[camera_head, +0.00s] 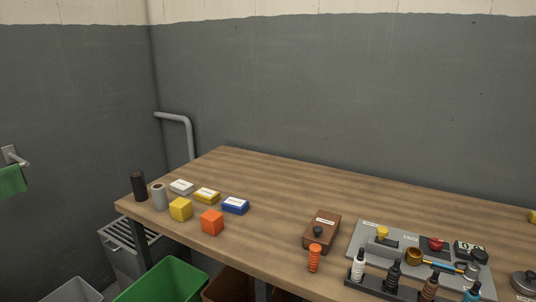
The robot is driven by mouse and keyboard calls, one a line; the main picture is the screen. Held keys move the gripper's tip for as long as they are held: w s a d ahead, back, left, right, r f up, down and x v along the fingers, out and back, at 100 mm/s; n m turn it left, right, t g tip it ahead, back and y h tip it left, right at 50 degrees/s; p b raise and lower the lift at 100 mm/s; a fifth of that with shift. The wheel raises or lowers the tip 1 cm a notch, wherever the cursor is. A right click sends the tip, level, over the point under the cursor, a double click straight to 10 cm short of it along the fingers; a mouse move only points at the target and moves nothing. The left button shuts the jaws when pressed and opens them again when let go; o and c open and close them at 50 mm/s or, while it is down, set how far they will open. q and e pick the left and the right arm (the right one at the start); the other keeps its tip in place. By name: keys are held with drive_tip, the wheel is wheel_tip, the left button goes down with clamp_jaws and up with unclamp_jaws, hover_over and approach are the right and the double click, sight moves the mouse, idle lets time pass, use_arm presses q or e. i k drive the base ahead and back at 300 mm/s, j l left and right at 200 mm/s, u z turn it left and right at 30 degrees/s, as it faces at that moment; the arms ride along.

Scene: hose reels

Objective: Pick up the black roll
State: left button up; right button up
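The black roll (138,187) stands upright near the left end of the wooden table (290,190). A grey roll (159,197) stands just to its right, and a small gap seems to lie between them. Neither of my grippers is in view.
Yellow (180,209) and orange (212,222) cubes and several small boxes (235,205) sit right of the rolls. A brown box (321,230), bottles (394,274) and a grey panel (375,234) fill the right front. A green bin (165,280) stands below. The table's back is clear.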

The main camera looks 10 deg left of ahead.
sight(137, 179)
drive_tip(key=u, duration=1.4)
drive_tip(key=i+l+u, duration=0.15)
drive_tip(key=i, duration=0.15)
